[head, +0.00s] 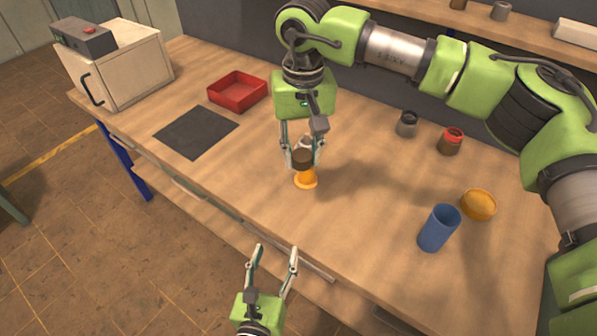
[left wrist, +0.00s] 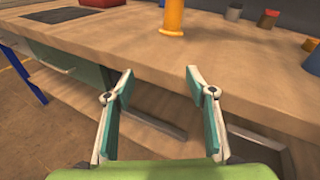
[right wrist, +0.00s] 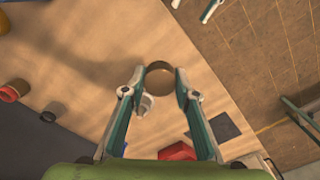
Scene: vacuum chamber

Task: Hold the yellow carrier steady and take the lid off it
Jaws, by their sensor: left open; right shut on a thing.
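The yellow carrier (head: 306,181) stands upright on the workbench, its flared orange foot showing below my right gripper. Its lower body also shows at the top of the left wrist view (left wrist: 173,20). The dark brown lid (head: 302,158) is at the carrier's top; whether it still touches the carrier I cannot tell. My right gripper (head: 302,150) points down and is shut on the lid, whose round top shows between the fingertips in the right wrist view (right wrist: 160,76). My left gripper (head: 275,252) is open and empty in front of the bench edge, apart from the carrier.
A red tray (head: 222,96) and dark mat (head: 196,133) lie at left, near a box-shaped machine (head: 130,70). At right are a blue cup (head: 437,230), a yellow-orange round dish (head: 478,204), a grey jar (head: 406,126) and a red-topped jar (head: 451,144).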

